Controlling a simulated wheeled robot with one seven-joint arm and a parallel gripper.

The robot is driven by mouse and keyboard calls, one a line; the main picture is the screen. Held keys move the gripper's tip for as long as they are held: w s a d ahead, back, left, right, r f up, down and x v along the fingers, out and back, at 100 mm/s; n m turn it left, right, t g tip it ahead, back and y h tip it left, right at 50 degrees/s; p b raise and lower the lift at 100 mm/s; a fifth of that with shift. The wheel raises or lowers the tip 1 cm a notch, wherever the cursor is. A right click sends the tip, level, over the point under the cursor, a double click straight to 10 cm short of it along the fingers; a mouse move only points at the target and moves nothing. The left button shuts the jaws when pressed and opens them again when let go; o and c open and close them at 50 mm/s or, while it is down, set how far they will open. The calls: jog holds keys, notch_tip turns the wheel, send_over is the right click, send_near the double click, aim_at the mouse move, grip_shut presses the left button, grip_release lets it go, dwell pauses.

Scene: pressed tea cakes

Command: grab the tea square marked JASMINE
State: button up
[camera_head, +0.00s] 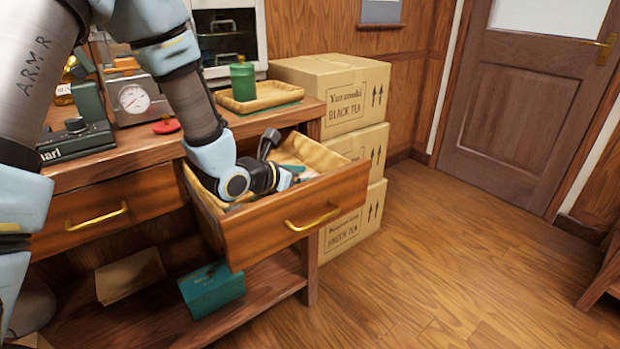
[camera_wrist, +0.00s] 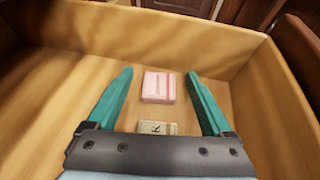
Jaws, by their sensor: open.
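My gripper (camera_wrist: 158,98) is open inside the pulled-out drawer (camera_head: 300,212), with its two teal fingers apart. In the wrist view, a pink square (camera_wrist: 158,87) lies on the drawer floor between and slightly beyond the fingertips. A second, pale square (camera_wrist: 157,128) lies nearer, between the fingers and partly hidden by the gripper body. It bears dark lettering, of which a K shows. I cannot read the word on the pink square, and cannot tell which is marked JASMINE. In the head view, my arm and the drawer front hide the squares.
The drawer walls (camera_wrist: 265,85) rise around the gripper. A tray (camera_head: 284,90) with a green canister (camera_head: 243,82) stands on the desk above. Stacked cartons (camera_head: 345,145) stand close to the drawer's right side. The floor (camera_head: 440,250) at right is clear.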

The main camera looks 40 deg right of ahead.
jog(key=shift+c, duration=0.2)
grip_shut()
dwell(0.5)
